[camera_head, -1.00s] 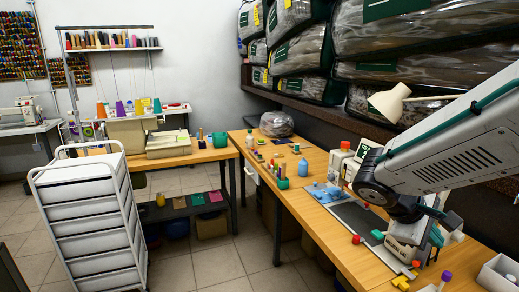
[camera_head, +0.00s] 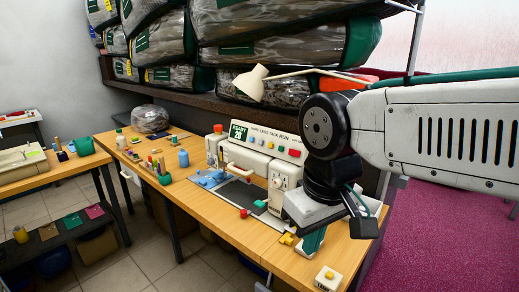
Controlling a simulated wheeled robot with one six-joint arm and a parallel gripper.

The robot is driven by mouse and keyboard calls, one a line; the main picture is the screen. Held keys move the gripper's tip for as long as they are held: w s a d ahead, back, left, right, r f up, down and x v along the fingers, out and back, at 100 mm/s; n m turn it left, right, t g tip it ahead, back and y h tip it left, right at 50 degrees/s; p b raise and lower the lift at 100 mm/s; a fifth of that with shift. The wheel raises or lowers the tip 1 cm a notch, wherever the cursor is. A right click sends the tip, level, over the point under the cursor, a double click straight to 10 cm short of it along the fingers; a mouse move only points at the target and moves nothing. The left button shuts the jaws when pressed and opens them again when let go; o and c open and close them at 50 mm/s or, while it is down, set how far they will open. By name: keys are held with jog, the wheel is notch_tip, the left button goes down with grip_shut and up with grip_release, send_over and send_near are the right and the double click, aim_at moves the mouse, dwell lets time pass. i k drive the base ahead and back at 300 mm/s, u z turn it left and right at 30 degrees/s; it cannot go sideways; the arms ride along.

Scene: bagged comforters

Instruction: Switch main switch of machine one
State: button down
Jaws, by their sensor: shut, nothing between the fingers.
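A white machine (camera_head: 262,165) stands on the wooden table, with a green display reading "READY 20" and a row of coloured buttons along its top. A white box with dark knobs (camera_head: 278,184) is at its right end, and a red knob (camera_head: 217,128) tops a box at its left end. I cannot tell which control is the main switch. My arm and gripper hide the machine's right side.
A red knob (camera_head: 243,213), yellow pieces (camera_head: 287,239) and a blue cloth (camera_head: 208,178) lie nearby. A cream lamp (camera_head: 251,83) overhangs the machine; bagged comforters (camera_head: 290,45) fill the shelf above.

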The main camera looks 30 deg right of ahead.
aim_at(296, 154)
jog(key=u, duration=1.5)
jog(key=i, duration=1.9)
jog(key=z, duration=3.75)
jog(key=i, duration=0.5)
jog(key=z, duration=0.1)
